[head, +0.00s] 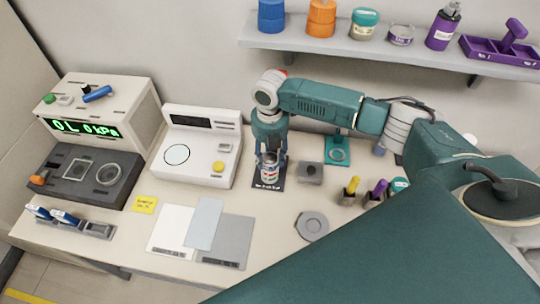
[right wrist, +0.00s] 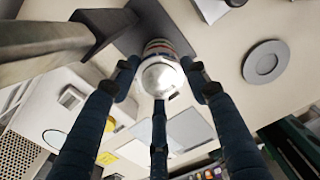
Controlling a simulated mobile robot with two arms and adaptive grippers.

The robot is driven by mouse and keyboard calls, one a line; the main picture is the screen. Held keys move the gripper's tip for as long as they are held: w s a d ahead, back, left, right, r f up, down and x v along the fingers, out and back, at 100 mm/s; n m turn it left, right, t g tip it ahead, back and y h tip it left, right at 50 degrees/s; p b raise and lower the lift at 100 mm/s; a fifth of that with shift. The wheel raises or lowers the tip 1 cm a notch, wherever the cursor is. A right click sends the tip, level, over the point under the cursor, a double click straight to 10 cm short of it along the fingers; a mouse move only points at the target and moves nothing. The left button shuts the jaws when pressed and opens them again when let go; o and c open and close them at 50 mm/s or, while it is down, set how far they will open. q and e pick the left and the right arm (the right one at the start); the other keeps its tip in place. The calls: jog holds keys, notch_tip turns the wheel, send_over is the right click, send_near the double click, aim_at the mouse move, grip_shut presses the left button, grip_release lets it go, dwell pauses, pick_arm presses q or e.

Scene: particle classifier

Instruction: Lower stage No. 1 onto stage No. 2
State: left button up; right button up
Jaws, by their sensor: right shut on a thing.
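My right gripper (head: 270,160) points straight down above a dark mat (head: 266,187) in the middle of the bench. Its three fingers are shut around the upper part of an upright metal cylinder with red, white and blue bands (head: 269,174). The right wrist view looks down on the pale round top of the cylinder (right wrist: 159,74), with the fingers close around it. The bands show below the top. I cannot tell the stage numbers, nor exactly where one stage meets another. The left gripper is not in view.
A white balance-like device (head: 190,165) stands left of the gripper, with a grey block (head: 310,173) close on the right. A round grey disc (head: 312,226) and flat sheets (head: 225,240) lie in front. A shelf (head: 400,52) with containers hangs behind.

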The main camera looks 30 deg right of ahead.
jog(key=shift+f, duration=0.4)
dwell(0.4)
jog(key=o, duration=1.3)
jog(key=shift+o, duration=0.2)
notch_tip(320, 180, up, 12)
